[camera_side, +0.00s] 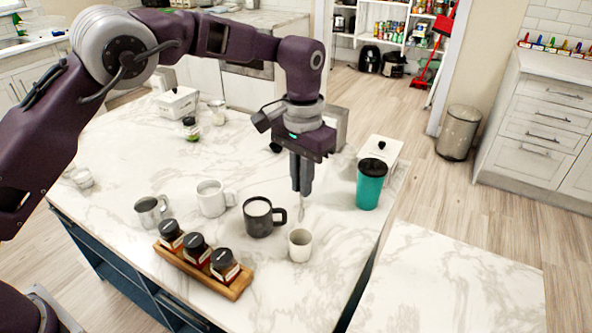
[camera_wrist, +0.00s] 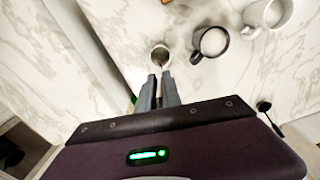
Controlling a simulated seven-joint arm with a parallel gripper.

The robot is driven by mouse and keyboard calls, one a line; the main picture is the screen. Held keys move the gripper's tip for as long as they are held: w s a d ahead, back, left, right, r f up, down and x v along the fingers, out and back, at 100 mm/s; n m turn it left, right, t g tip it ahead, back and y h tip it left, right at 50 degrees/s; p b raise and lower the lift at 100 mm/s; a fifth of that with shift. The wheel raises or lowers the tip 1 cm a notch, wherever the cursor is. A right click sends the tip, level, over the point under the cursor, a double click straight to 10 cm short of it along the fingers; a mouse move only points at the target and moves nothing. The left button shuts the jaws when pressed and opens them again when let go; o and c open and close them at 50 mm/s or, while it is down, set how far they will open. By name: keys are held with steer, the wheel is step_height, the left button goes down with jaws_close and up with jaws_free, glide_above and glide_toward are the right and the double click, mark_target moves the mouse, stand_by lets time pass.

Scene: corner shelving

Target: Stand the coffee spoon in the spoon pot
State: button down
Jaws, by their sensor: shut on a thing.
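My gripper (camera_side: 302,190) points straight down over the counter, its fingers shut on the coffee spoon (camera_side: 303,207). The spoon is a thin pale piece hanging below the fingertips; its upper part is hidden between them. A small whitish cup (camera_side: 300,246), which looks like the spoon pot, stands upright on the marble, in front of and below the spoon in the side view. In the wrist view, the pot (camera_wrist: 160,51) lies just past the fingertips (camera_wrist: 158,77), and the spoon tip overlaps its opening. I cannot tell the exact gap between spoon and pot.
A dark mug (camera_side: 259,219) with pale contents stands close left of the pot. A white mug (camera_side: 212,198), a metal cup (camera_side: 150,212) and a wooden tray (camera_side: 236,291) of jars are farther left. A teal tumbler (camera_side: 371,184) and a white box (camera_side: 385,151) stand right.

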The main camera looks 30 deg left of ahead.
mark_target(301, 208)
steer(key=shift+f, duration=4.45)
steer(key=c, duration=1.4)
jaws_free()
steer(key=shift+c, duration=0.2)
step_height(301, 208, up, 7)
steer(key=shift+r, duration=0.1)
